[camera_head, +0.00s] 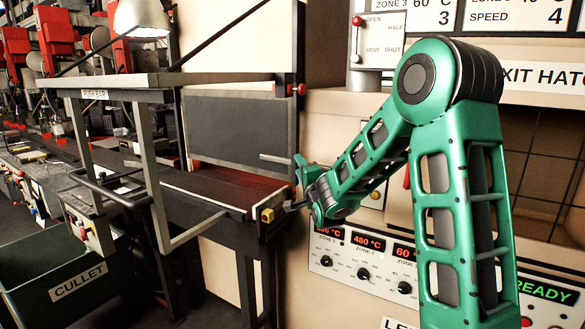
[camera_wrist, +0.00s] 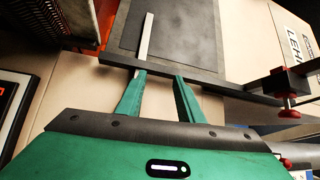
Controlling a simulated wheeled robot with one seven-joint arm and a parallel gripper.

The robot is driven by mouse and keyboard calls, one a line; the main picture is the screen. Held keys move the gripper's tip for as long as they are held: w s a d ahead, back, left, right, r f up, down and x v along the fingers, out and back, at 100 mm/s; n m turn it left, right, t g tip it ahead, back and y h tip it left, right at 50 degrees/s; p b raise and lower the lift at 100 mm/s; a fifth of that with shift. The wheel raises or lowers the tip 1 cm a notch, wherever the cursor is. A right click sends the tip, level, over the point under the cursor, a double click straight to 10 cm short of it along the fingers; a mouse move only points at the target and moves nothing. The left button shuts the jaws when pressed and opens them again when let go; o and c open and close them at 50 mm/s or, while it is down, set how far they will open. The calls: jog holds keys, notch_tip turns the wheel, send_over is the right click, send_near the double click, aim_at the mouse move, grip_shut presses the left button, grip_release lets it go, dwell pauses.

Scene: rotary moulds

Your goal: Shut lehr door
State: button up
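The lehr door (camera_head: 240,125) is a dark grey panel in a frame above the dark conveyor, with a red-lit gap below it. Its light grey bar handle (camera_head: 275,158) sticks out near the lower right corner. In the wrist view the door (camera_wrist: 188,30) fills the top middle, and the handle (camera_wrist: 146,37) points down toward the left finger. My gripper (camera_head: 301,170) is just right of the handle. In the wrist view my gripper (camera_wrist: 160,77) is open, with nothing between its fingers. I cannot tell whether the left fingertip touches the handle.
A grey push bar frame (camera_head: 150,170) stands left of the door. A green cullet bin (camera_head: 60,270) is at lower left. A yellow button (camera_head: 267,215) sits at the conveyor's end. A control panel (camera_head: 365,262) lies behind and below my arm.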

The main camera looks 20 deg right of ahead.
jog(key=shift+s+a+r, duration=0.25)
jog(key=shift+a+r, duration=0.2)
jog(key=shift+a, duration=0.2)
jog(key=shift+s+a+r, duration=0.2)
jog(key=shift+a+r, duration=0.2)
jog(key=shift+a, duration=0.25)
jog(key=shift+f, duration=0.1)
notch_tip(320, 180, down, 4)
jog(key=w+m+g+h, duration=0.1)
jog(key=m+g+h, duration=0.3)
jog(key=g, duration=0.1)
jog(key=s+d+r+m+g+h, duration=0.2)
jog(key=s+m+g+h, duration=0.3)
jog(key=s+m+h, duration=0.15)
jog(key=shift+y, duration=0.35)
jog(key=x, duration=1)
jog(key=shift+s+d+f, duration=0.1)
jog(key=shift+s+f, duration=0.05)
jog(key=shift+c, duration=0.4)
